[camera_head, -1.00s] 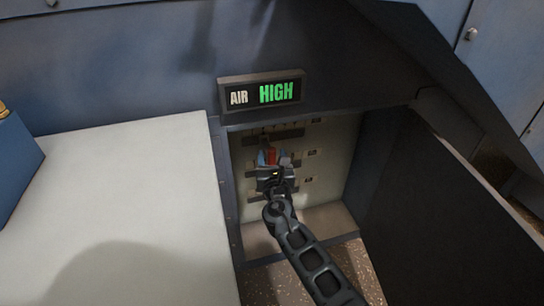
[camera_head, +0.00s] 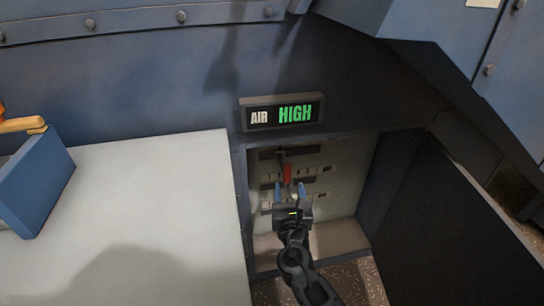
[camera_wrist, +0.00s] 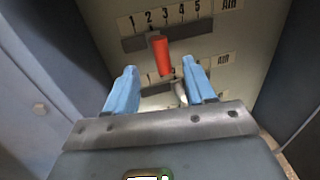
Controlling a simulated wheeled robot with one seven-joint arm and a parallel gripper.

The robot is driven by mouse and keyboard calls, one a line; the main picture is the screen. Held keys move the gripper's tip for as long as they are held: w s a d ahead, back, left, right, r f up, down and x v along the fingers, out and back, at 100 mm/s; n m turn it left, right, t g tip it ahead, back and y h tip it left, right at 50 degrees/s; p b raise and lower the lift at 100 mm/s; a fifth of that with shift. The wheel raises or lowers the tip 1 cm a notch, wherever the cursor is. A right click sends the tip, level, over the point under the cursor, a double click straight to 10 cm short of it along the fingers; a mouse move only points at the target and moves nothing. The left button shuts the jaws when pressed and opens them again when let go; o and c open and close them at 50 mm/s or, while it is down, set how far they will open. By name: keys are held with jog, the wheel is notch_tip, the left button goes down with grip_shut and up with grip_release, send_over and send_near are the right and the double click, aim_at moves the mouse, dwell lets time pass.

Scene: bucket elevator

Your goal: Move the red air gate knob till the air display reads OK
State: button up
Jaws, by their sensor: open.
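The red air gate knob (camera_head: 287,173) stands out from a slotted panel inside an open cabinet. In the wrist view the red knob (camera_wrist: 161,56) is below a scale numbered 1 to 5 and marked AIR (camera_wrist: 182,17), near the 2 and 3. My gripper (camera_head: 290,187) is open and empty, just short of the knob. Its blue fingers (camera_wrist: 160,72) are spread to either side of the knob's line, with clear gaps and no visible contact. The air display (camera_head: 283,113) above the cabinet reads HIGH in green.
Lower slots with similar scales and a pale knob (camera_wrist: 180,91) lie below the red one. The cabinet's dark open door (camera_head: 440,225) stands at the right. A white-topped surface (camera_head: 130,200) is at the left, with a blue box (camera_head: 38,185) on it.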

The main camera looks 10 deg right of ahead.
jog(key=s+d+f+m+g+y, duration=0.1)
jog(key=s+f+m, duration=0.35)
jog(key=s, duration=0.45)
jog(key=s+d+f+m+g+y, duration=0.15)
jog(key=s+f+m, duration=0.3)
jog(key=s, duration=0.45)
jog(key=s+r+m+g+y, duration=0.1)
jog(key=s+r+m, duration=0.1)
jog(key=s+m, duration=0.65)
jog(key=s+r+m, duration=0.3)
jog(key=s, duration=1)
jog(key=s+d+r+m, duration=0.3)
jog(key=s+r+m, duration=1)
jog(key=r, duration=0.3)
notch_tip(320, 180, up, 22)
jog(key=p, duration=2.1)
jog(key=shift+w+f+t, duration=0.15)
jog(key=shift+w+t, duration=0.05)
jog(key=shift+t, duration=0.15)
